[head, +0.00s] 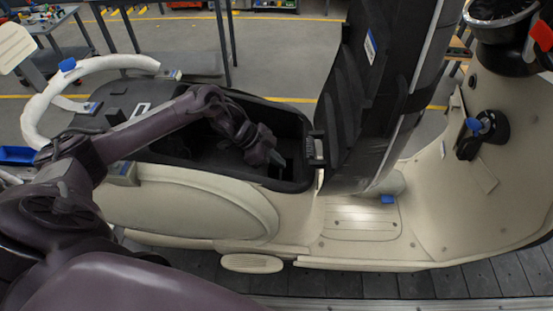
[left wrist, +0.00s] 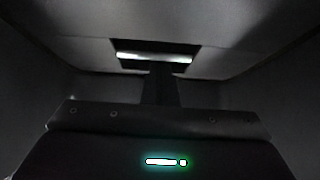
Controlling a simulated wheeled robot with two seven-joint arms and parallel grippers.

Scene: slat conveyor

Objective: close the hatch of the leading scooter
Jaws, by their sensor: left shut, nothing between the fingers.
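The cream scooter (head: 205,205) stands lengthwise across the head view. Its hatch (head: 370,95), a black panel with a pale edge, stands raised and open at the front end of the storage opening (head: 225,175). My left gripper (head: 280,162) reaches down into the opening, near its end by the hatch hinge. It is shut and empty. Whether it touches the compartment wall cannot be told. The left wrist view is dark; it shows the shut fingers (left wrist: 160,88) in front of grey inner walls and a bright slot. My right gripper is not in view.
The scooter rests on dark conveyor slats (head: 340,285). A white grab rail (head: 90,65) curves round its rear at the left. The steering column and front shield (head: 480,150) stand at the right. Table legs and grey floor lie behind.

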